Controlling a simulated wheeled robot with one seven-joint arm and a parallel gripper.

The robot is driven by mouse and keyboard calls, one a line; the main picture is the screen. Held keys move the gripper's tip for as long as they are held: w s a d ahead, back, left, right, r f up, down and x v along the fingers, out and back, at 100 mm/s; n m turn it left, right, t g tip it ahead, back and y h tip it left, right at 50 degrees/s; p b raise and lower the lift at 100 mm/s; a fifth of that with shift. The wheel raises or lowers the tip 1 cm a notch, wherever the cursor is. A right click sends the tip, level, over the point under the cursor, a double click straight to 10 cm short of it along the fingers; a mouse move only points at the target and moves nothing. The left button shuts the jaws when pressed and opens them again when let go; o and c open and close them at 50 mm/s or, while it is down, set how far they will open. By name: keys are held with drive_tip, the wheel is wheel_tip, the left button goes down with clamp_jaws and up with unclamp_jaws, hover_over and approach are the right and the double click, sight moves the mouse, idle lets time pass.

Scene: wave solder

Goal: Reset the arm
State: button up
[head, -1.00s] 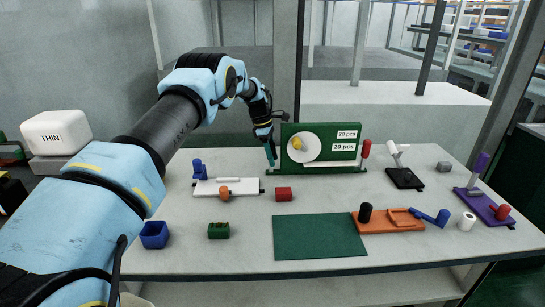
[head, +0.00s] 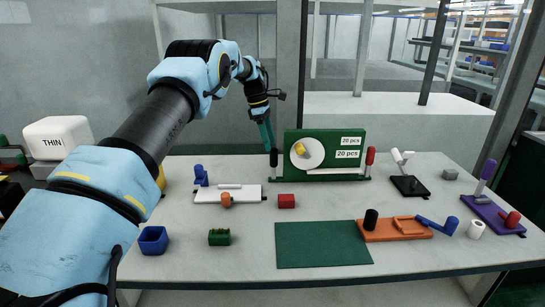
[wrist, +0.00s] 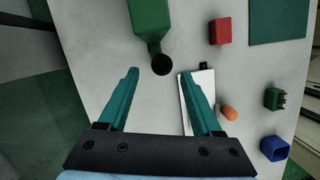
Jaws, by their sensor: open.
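My arm reaches from the left foreground over the table in the head view. My gripper (head: 267,136) hangs fingers-down at the left end of the green panel (head: 370,134), which bears a white dial with a yellow knob and two "20 pcs" labels. In the wrist view the two teal fingers (wrist: 163,92) are apart with nothing between their tips.
On the table (head: 200,264) are a red block (head: 286,201), a green block (head: 219,237), a blue cup (head: 153,240), a green mat (head: 322,244), an orange fixture (head: 397,231), a black fixture (head: 409,186) and a purple fixture (head: 492,214). The front left-centre surface is mostly clear.

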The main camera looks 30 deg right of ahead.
drive_tip(key=shift+v, duration=0.9)
drive_tip(key=s+a+r+m+t, duration=0.1)
drive_tip(key=a+r+m, duration=0.1)
drive_tip(key=a, duration=1.1)
drive_tip(key=s+a+r+m+t, duration=0.1)
drive_tip(key=a+r+m, duration=0.15)
drive_tip(key=a, duration=0.95)
drive_tip(key=s+a+f+m+t+y, duration=0.1)
drive_tip(key=s+a+m, duration=0.5)
drive_tip(key=s+a, duration=1.3)
drive_tip(key=s+f+y, duration=0.1)
drive_tip(key=s+f, duration=0.1)
drive_tip(key=s, duration=0.2)
drive_tip(key=shift+a+m+t, duration=0.3)
drive_tip(key=shift+a+m, duration=0.05)
drive_tip(key=shift+a, duration=0.05)
